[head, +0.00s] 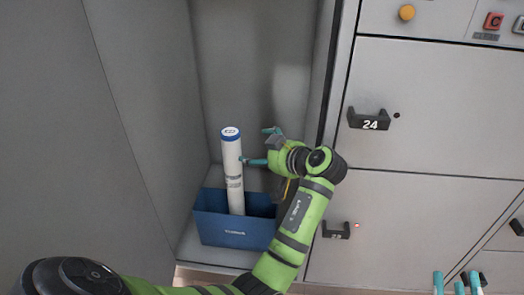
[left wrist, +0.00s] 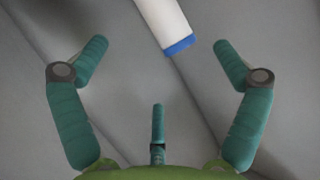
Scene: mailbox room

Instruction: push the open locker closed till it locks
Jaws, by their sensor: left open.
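The open locker is a tall grey compartment; its back wall (head: 255,60) shows in the head view. A flat grey panel (head: 40,130) at the far left looks like its door swung open, but I cannot be sure. Inside stands a blue bin (head: 235,232) with a white tube (head: 233,180), blue-capped and nearly upright, in it. My left gripper (head: 256,146) is open and empty at the locker's opening, just right of the tube. The tube's capped end (left wrist: 172,32) shows ahead of the spread fingers in the left wrist view. My right gripper's fingertips (head: 457,283) show at the lower right edge.
Shut locker doors stand to the right, one with handle 24 (head: 369,119) and one below with a dark handle (head: 336,230) beside a small red light (head: 357,225). An orange knob (head: 406,12) and a red C button (head: 493,21) are above.

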